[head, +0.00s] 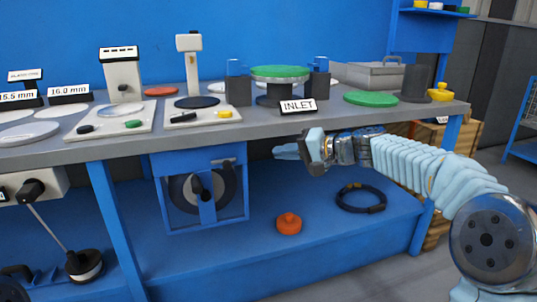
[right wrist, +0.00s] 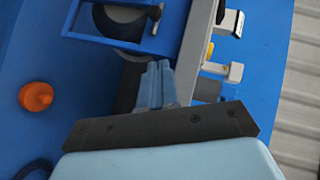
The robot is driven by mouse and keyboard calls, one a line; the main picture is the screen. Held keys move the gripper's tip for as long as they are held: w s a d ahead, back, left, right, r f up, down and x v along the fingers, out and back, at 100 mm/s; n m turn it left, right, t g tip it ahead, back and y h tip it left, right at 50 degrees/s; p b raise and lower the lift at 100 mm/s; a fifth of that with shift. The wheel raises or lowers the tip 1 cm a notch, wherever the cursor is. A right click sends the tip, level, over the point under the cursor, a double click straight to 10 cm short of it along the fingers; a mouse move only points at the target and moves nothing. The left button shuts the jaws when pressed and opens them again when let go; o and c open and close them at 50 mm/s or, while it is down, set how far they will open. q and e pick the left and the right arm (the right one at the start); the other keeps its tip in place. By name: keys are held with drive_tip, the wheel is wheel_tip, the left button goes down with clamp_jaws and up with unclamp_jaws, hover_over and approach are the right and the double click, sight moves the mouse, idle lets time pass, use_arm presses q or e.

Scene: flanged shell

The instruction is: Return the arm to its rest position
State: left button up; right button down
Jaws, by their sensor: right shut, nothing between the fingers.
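My right arm comes in from the right in the head view. Its gripper (head: 288,151) points left, in front of the bench's front edge and just below the INLET sign. The fingers are together and hold nothing. In the right wrist view the two blue fingers (right wrist: 157,88) also lie side by side with nothing between them. The flanged shell (head: 280,77) with a green top stands on the bench between two dark blocks, behind the INLET sign (head: 298,106). My left gripper is not seen in either view.
The grey bench top (head: 290,127) lies close above my right gripper. A blue-framed unit (head: 203,188) hangs under the bench left of the gripper. An orange knob-like part (head: 289,223) and a black ring (head: 361,198) lie on the lower shelf. A green disc (head: 371,99) lies on the bench.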

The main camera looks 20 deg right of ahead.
drive_tip(key=shift+s+d+r, duration=0.1)
drive_tip(key=shift+s+d, duration=0.25)
drive_tip(key=shift+s, duration=0.05)
drive_tip(key=s+a+f+g+h+p, duration=0.2)
drive_tip(key=s+f+g+h, duration=0.1)
drive_tip(key=f, duration=1.3)
drive_tip(key=s+a+f+g+h+p, duration=0.2)
drive_tip(key=f+g+h+p, duration=0.1)
drive_tip(key=f, duration=1.4)
drive_tip(key=s+a+f+n+g+p, duration=0.1)
drive_tip(key=s+a+f, duration=0.2)
drive_tip(key=s, duration=0.5)
drive_tip(key=s+a+f+n+g+p, duration=0.1)
drive_tip(key=s+a+f, duration=0.1)
drive_tip(key=s+f, duration=0.4)
drive_tip(key=s+a+f+n+g+p, duration=0.1)
drive_tip(key=s+f, duration=0.4)
drive_tip(key=s, duration=0.5)
drive_tip(key=a+n+p, duration=0.1)
drive_tip(key=a, duration=0.1)
drive_tip(key=shift+a+g, duration=0.3)
drive_tip(key=shift+s+f, duration=0.1)
